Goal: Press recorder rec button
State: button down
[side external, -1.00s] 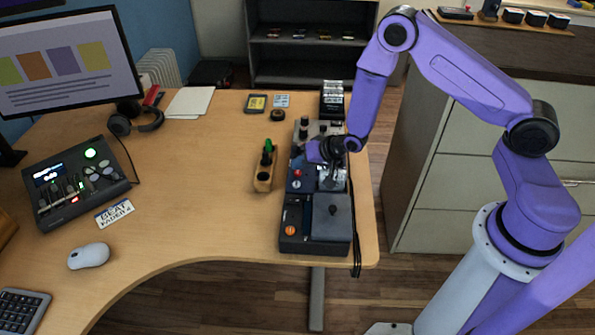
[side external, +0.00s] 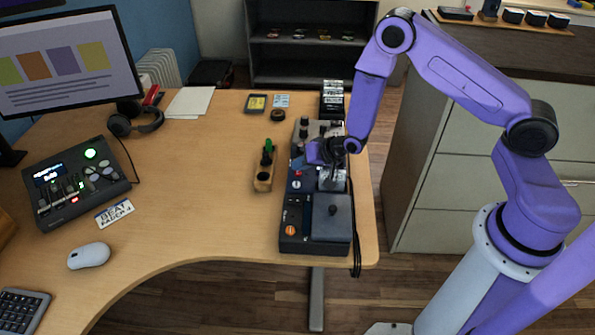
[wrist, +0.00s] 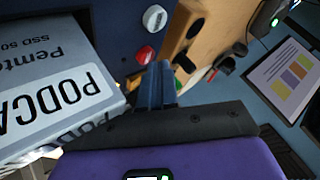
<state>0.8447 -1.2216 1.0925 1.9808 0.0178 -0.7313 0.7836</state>
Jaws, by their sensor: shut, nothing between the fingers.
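A dark blue unit (side external: 297,187), likely the recorder, sits in the row of devices along the desk's right edge. In the wrist view its panel (wrist: 108,28) carries a red button (wrist: 144,55) and a white-grey knob (wrist: 155,18). I can read no label at the button. My gripper (side external: 331,178) is low over this row. In the wrist view its closed fingers (wrist: 156,72) are beside the red button, just right of it; I cannot tell whether they touch. A grey-white box (wrist: 40,62) marked "PODCA..." and "SSD" lies left of the fingers.
A dark box with an orange knob (side external: 290,231) stands in front of the unit. A wooden block with a green-topped knob (side external: 264,184) is to its left. A console with a lit display (side external: 60,203) stands at far left. The desk's middle (side external: 190,190) is clear.

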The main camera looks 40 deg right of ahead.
aim_at(301, 173)
jog(key=shift+f, duration=0.25)
dwell(0.3)
jog(key=shift+r, duration=0.5)
jog(key=shift+r, duration=3)
